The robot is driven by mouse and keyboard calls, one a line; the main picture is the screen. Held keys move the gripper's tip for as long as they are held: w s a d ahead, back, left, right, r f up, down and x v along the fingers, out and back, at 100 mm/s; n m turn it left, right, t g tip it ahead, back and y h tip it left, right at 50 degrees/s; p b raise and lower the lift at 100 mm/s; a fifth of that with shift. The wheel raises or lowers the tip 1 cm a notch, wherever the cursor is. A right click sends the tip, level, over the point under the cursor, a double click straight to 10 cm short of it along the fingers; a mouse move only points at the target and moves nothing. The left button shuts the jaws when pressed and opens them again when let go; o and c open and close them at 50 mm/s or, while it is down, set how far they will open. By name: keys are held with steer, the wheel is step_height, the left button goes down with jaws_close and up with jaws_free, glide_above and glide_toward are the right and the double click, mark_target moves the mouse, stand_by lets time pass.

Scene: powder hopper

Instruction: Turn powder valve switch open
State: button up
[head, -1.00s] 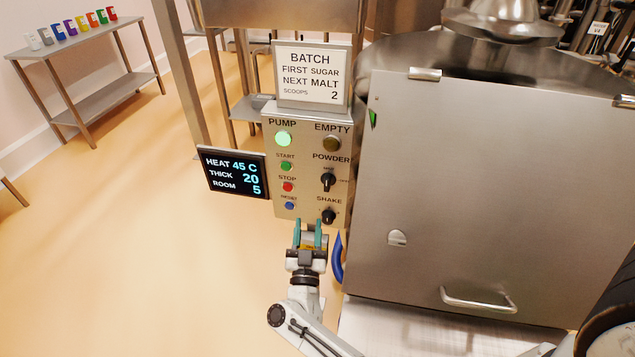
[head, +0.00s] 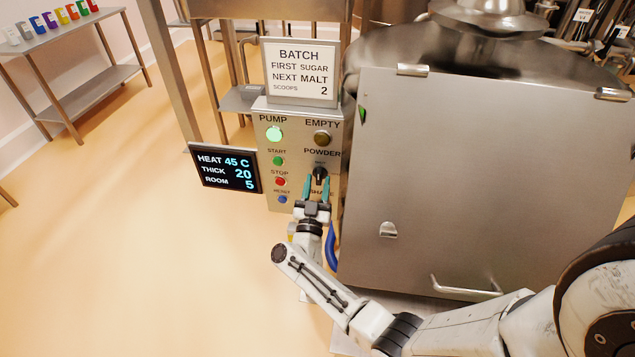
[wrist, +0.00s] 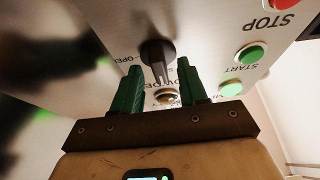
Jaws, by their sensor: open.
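The powder switch (head: 320,175) is a black rotary knob on the steel control panel, under the POWDER label. In the wrist view the knob (wrist: 157,55) sits just beyond and between the fingertips, with its pointer ridge in line with the fingers. An OPEN marking shows to its left there. My gripper (head: 317,184) has green fingers and is open, with one finger on each side of the knob in the picture. I cannot tell whether the fingers (wrist: 157,82) touch it. The shake knob below is hidden behind my gripper in the head view.
The panel also carries a lit green pump lamp (head: 274,134), a dim empty lamp (head: 322,138), and start (head: 278,161), stop (head: 280,181) and reset (head: 283,199) buttons. A display (head: 226,168) stands left. A large steel cabinet (head: 480,190) stands close on the right.

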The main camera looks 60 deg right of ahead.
steer(key=shift+w+d, duration=0.1)
steer(key=shift+d, duration=0.05)
jaws_close()
stand_by(0.4)
